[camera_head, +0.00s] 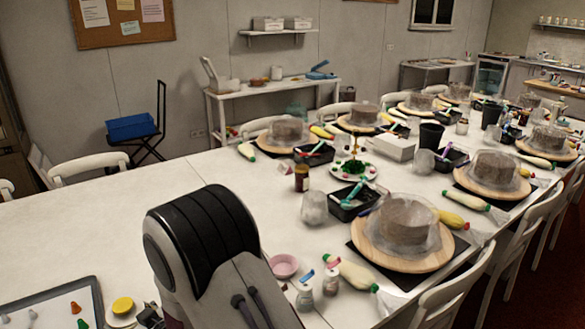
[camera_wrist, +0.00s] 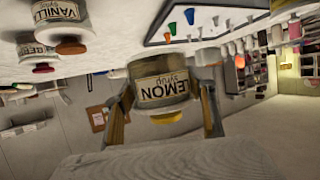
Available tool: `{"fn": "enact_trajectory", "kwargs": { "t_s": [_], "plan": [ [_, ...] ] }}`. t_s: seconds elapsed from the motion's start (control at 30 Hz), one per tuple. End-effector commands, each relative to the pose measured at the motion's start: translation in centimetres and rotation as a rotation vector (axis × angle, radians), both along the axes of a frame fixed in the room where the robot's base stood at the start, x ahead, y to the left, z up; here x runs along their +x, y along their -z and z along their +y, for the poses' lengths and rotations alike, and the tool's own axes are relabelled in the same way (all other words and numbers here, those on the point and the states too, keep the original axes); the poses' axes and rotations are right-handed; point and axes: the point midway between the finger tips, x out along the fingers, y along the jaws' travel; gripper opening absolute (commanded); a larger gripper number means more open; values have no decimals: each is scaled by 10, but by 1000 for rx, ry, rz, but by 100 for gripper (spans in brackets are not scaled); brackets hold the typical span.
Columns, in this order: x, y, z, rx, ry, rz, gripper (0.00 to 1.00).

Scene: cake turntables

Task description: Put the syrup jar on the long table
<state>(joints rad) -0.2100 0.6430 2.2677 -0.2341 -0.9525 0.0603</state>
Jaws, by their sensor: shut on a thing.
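A glass jar with a label reading "LEMON syrup" (camera_wrist: 163,88) is between the two fingers of my gripper (camera_wrist: 165,96) in the wrist view, which appears upside down. My gripper is shut on this jar. The white surface of the long table (camera_head: 90,235) is behind the jar's base in the wrist view; I cannot tell whether the base touches it. In the head view, a yellow-topped thing (camera_head: 123,304) at the bottom left looks like this jar's lid. My arm hides most of my gripper there.
A tray with coloured pieces (camera_head: 50,303) lies at the bottom left. In the wrist view, "VANILLA" (camera_wrist: 60,14) and "BERRY" (camera_wrist: 40,49) jars stand nearby. A pink bowl (camera_head: 284,266) and wrapped cakes on turntables (camera_head: 400,262) are to the right.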

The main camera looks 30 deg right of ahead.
Motion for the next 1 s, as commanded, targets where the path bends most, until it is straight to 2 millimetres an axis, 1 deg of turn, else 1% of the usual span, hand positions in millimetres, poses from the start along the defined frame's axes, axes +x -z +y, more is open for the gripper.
{"fn": "enact_trajectory", "kwargs": {
  "t_s": [0.03,0.3,0.57,0.73,0.83,0.97,1.0],
  "plan": [
    [1,-5,0,1,0,-5,26],
    [0,-22,0,1,0,-4,26],
    [20,-22,-21,0,59,-3,26],
    [40,-25,-44,0,123,-4,26],
    [55,-26,-63,1,172,-5,26],
    [78,-28,-96,2,256,-5,26],
    [84,-29,-107,1,285,-5,26]
  ]
}}
